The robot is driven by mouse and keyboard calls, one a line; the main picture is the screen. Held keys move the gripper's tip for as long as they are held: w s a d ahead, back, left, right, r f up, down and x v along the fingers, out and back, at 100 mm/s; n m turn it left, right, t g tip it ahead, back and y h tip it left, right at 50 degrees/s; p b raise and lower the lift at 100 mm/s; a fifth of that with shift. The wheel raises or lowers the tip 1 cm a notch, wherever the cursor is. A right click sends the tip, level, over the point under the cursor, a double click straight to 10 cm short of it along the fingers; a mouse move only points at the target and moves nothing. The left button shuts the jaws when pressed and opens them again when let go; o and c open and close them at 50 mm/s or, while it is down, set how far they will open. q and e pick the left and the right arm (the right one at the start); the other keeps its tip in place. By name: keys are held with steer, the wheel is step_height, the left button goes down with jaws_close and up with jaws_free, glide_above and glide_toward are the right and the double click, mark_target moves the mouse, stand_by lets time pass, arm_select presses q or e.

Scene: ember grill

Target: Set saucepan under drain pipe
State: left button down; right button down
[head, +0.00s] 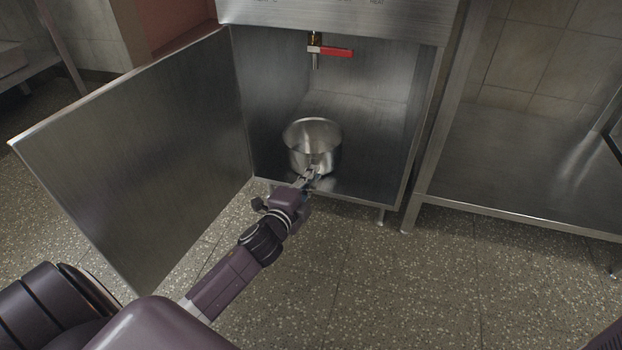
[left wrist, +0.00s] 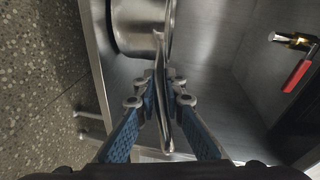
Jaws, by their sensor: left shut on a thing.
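The steel saucepan (head: 313,136) is inside the open cabinet, near the front of its floor. It also shows at the top of the left wrist view (left wrist: 140,25). My left gripper (head: 307,178) is shut on its handle (left wrist: 163,95), which points toward me. The drain pipe (head: 315,58) with a red lever valve (head: 335,52) hangs from the cabinet's top, above and behind the pan. The valve also shows at the right of the left wrist view (left wrist: 297,75). Whether the pan's base touches the cabinet floor I cannot tell. My right gripper is out of view.
The cabinet door (head: 140,150) stands wide open on the left, beside my left arm. The cabinet's right wall (head: 425,120) bounds the space. A steel shelf unit (head: 520,165) stands to the right. The tiled floor (head: 400,290) in front is clear.

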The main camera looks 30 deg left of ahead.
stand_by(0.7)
arm_select(q)
steer(key=c, duration=1.9)
jaws_free()
steer(key=shift+c, duration=0.2)
steer(key=shift+f, duration=0.35)
steer(key=s+d+r, duration=0.1)
steer(key=s+r, duration=0.1)
steer(key=s, duration=0.9)
steer(key=shift+s+d, duration=0.15)
steer(key=shift+s, duration=0.25)
